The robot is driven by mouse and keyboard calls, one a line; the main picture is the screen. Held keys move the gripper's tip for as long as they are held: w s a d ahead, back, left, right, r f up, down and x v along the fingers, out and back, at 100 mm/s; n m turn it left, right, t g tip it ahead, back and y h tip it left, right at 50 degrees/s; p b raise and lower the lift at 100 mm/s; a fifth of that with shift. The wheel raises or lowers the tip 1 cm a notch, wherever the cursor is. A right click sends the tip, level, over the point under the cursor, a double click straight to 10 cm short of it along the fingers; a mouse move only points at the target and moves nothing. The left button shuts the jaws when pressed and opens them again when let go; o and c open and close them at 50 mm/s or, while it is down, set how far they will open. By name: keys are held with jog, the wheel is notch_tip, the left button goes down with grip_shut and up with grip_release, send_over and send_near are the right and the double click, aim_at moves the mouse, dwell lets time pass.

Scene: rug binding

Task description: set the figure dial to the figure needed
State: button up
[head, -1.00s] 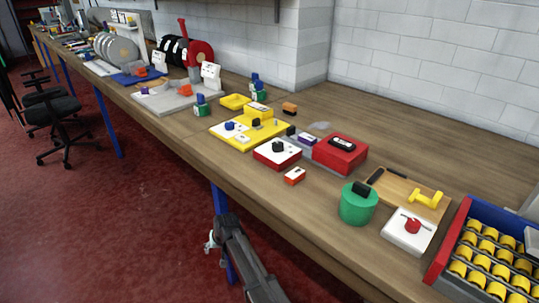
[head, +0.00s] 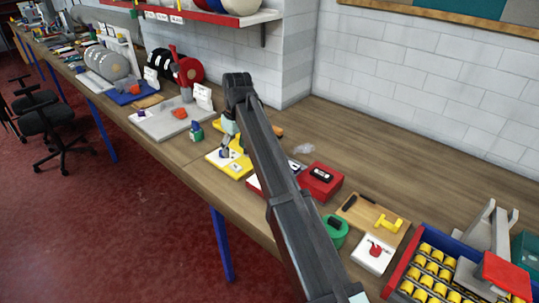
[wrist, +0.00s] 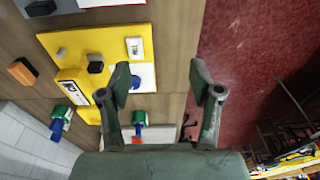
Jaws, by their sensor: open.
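A yellow board (head: 213,158) on the bench carries a white dial face, small fittings and a raised yellow block; my arm covers part of it. In the wrist view, the yellow board (wrist: 75,42) is at upper left, with a white card (wrist: 135,47), a black knob (wrist: 95,67) and a grey peg (wrist: 62,53). The white dial face (wrist: 147,76) shows partly behind my left finger; its knob is mostly hidden. I cannot read its figures. My gripper (wrist: 162,80) is open and empty above the board's edge; in the head view, my gripper (head: 226,150) hangs over the board.
A red box (head: 321,182), a green cylinder (head: 337,231) and a white plate with a red knob (head: 373,254) stand to the right.

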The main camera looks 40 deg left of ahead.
jog(key=w+d+r+h+p, duration=0.2)
jog(key=w+d+r, duration=0.4)
jog(key=d, duration=0.3)
jog(key=f+p, duration=0.1)
jog(key=f, duration=0.4)
jog(key=f+p, duration=0.2)
jog(key=f, duration=0.4)
jog(key=f+p, duration=0.1)
jog(key=f, duration=0.5)
jog(key=shift+a+f, duration=0.2)
jog(key=shift+a, duration=0.15)
jog(key=c, duration=1.2)
